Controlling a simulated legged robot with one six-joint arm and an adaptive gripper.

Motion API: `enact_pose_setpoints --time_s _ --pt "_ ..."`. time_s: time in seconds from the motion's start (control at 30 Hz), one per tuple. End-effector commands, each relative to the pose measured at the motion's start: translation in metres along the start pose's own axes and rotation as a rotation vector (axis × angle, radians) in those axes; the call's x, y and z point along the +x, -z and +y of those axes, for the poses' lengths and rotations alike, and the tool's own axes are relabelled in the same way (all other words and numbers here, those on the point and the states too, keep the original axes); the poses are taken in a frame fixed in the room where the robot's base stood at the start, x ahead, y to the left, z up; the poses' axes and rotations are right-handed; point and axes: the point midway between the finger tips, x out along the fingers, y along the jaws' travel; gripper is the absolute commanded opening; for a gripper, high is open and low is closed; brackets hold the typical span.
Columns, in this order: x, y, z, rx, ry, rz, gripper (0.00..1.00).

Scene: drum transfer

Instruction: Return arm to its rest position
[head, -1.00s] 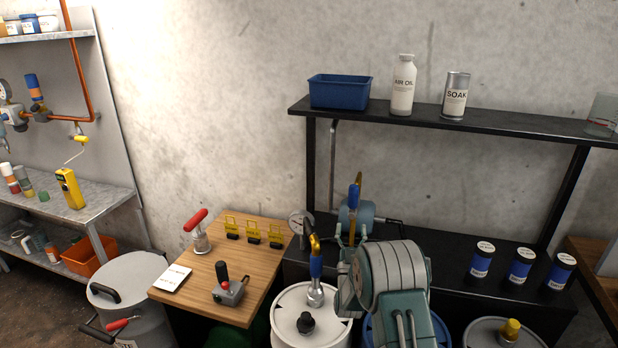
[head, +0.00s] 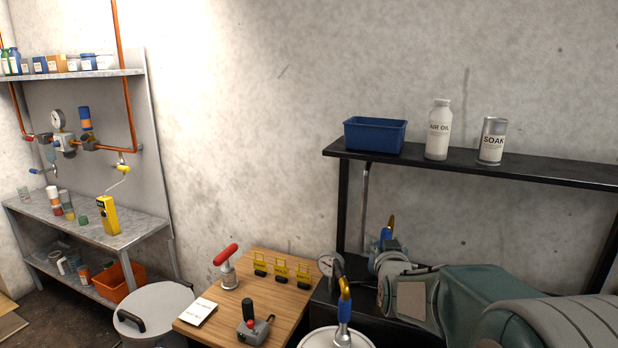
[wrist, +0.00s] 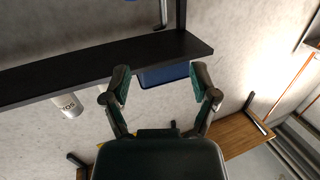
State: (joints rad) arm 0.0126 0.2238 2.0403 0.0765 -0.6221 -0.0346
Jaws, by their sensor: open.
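My arm (head: 490,300) lies across the lower right of the head view, its teal and grey links close to the camera. My gripper (wrist: 161,80) shows in the wrist view with its two dark green fingers spread wide. No object sits between the fingers. Behind them in the picture are the black shelf and the blue bin (wrist: 164,74); the fingers look apart from both. I cannot make out the fingers in the head view.
The black shelf (head: 560,175) holds the blue bin (head: 375,136), a white bottle (head: 438,130) and a SOAK can (head: 492,141). A wooden table (head: 283,319) bears yellow-tagged padlocks and a red-handled tool. A drum (head: 152,310) stands left. A metal bench (head: 80,228) is farther left.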

Motion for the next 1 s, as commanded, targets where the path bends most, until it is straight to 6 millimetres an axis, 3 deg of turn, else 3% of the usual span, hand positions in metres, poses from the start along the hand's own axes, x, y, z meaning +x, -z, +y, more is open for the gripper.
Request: enact_pose_setpoints --time_s 0.2,0.47,1.0 --pt "-0.049 0.009 -0.004 -0.003 0.020 -0.162 0.76" --pt "-0.116 0.006 -0.005 -0.011 0.036 -0.363 0.76" --pt "-0.281 -0.030 0.000 -0.038 0.047 -0.778 0.76"
